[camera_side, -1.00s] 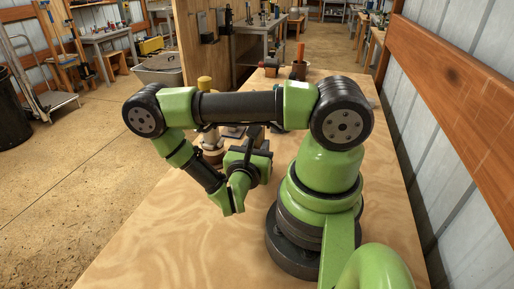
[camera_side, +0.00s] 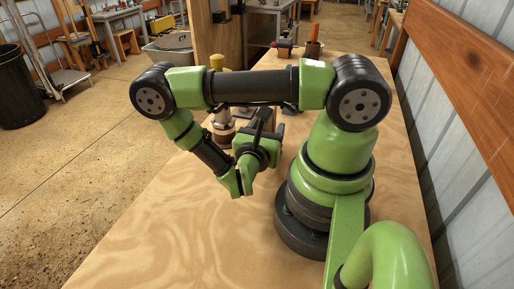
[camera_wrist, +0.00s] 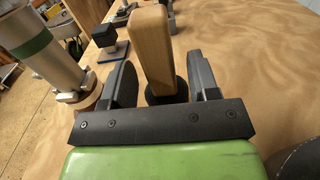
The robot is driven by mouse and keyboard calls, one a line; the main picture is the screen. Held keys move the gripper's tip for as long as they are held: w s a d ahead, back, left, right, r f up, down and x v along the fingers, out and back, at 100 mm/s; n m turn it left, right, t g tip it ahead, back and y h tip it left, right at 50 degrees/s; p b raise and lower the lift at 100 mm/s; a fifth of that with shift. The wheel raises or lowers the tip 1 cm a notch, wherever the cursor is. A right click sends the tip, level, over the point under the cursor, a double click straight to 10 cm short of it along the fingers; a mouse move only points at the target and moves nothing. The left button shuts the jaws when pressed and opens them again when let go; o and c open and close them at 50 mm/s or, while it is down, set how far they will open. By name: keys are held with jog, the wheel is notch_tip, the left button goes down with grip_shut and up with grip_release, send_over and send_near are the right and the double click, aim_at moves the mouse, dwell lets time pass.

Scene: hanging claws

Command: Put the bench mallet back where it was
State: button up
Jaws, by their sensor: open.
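My gripper (camera_wrist: 160,78) is open in the wrist view, its two dark fingers pointing forward. A tall, square-edged wooden piece (camera_wrist: 152,45), possibly part of the bench mallet, stands between the fingers, with visible gaps at its sides. A dark round part shows at its lower end. I cannot make out a full mallet head and handle in either view. In the side view my gripper (camera_side: 259,132) is low over the bench, and my own arm hides much of what is around it.
A grey post with a green band (camera_wrist: 30,45) stands on a round wooden base at left. A dark block on a stand (camera_wrist: 108,42) lies beyond the fingers. The near bench top (camera_side: 180,245) is clear.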

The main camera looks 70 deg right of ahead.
jog(key=a, duration=1.1)
jog(key=shift+a, duration=0.1)
jog(key=a+r+m+t+y, duration=0.2)
jog(key=r+m+t+y, duration=0.1)
jog(key=r+m+y, duration=0.7)
jog(key=a+r+m+t+y, duration=0.3)
jog(key=r+m+y, duration=0.7)
jog(key=r, duration=0.5)
jog(key=shift+s+m+t, duration=0.35)
jog(key=shift+m+t, duration=0.25)
jog(key=shift+m, duration=0.4)
